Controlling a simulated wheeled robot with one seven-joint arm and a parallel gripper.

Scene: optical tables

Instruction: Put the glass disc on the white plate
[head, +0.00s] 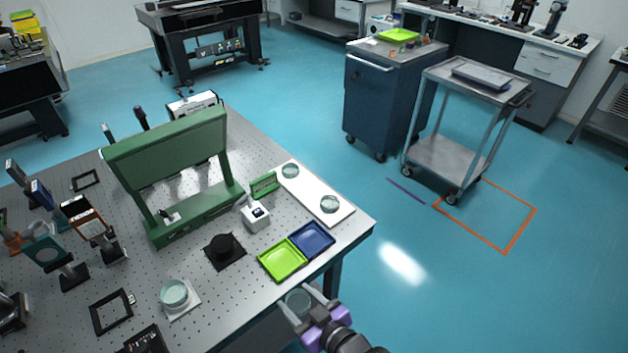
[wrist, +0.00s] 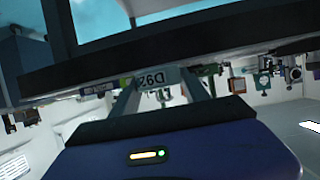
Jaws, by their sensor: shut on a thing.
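My gripper (head: 304,301) is at the bottom middle of the head view, beyond the table's near right edge. It is shut on a round clear glass disc (head: 297,299). The long white plate (head: 309,187) lies near the table's right corner, farther back than my gripper. Two glass discs rest on it, one toward the back end (head: 290,170) and one toward the front end (head: 330,204). In the wrist view my gripper fingers (wrist: 162,88) show, but the disc is not clear there.
A green tray (head: 282,260) and a blue tray (head: 312,240) lie between my gripper and the plate. A small white device (head: 256,217) and a large green frame (head: 172,150) stand left of the plate. Another round glass piece (head: 174,293) sits on a white square at front left.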

